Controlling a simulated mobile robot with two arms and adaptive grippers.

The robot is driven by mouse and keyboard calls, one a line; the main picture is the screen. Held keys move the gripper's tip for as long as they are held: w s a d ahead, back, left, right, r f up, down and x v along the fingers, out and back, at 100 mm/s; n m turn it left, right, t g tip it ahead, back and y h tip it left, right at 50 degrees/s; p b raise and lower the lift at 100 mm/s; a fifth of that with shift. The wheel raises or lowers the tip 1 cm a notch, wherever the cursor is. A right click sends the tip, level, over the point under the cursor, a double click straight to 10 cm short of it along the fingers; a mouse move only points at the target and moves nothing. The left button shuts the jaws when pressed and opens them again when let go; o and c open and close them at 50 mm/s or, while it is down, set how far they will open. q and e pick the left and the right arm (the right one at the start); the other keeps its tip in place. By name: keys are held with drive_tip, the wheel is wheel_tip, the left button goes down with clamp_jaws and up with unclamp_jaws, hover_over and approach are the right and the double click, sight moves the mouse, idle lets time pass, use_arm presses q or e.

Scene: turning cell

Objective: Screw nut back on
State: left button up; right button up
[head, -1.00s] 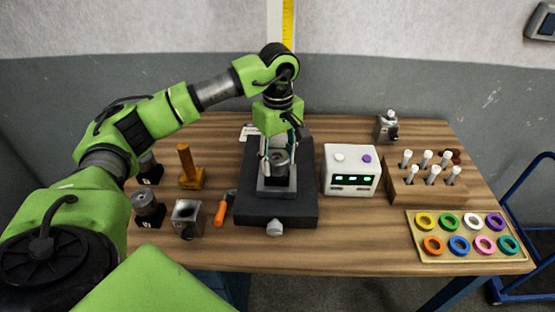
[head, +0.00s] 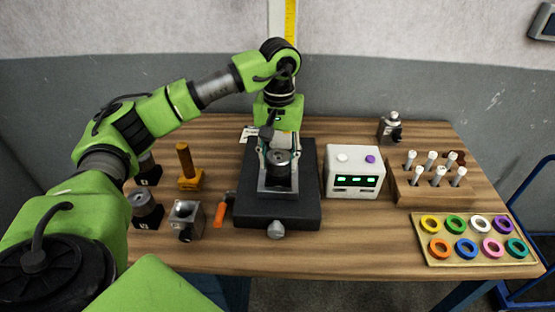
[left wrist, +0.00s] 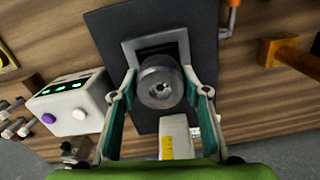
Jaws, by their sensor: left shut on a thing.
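The nut (left wrist: 160,86) is a round grey metal piece with a central hole. In the left wrist view it sits between the two fingers of my left gripper (left wrist: 160,92), which is shut on it. In the head view my left gripper (head: 279,158) points down over the dark fixture (head: 255,207), and the nut (head: 280,156) shows between its fingers above the fixture's grey square part (head: 278,192). Whatever lies under the nut is hidden, so I cannot tell whether it is on a thread. My right gripper is not in view.
A white box with green lights (head: 352,181) stands close right of the fixture. An orange-handled tool (head: 220,212), a grey metal block (head: 186,217) and a yellow-brown post (head: 186,165) stand left. A peg rack (head: 434,193) and coloured-ring board (head: 432,258) are at right.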

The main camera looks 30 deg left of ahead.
use_arm(q)
drive_tip(key=shift+w+r, duration=0.25)
drive_tip(key=shift+w, duration=0.05)
drive_tip(key=m+b, duration=0.1)
drive_tip(key=m, duration=0.3)
drive_tip(key=m+b, duration=0.1)
drive_tip(key=m, duration=0.4)
drive_tip(key=o, duration=1.3)
drive_tip(key=shift+w+d, duration=0.1)
drive_tip(key=shift+d, duration=0.1)
drive_tip(key=shift+c, duration=0.2)
drive_tip(key=shift+f, duration=0.15)
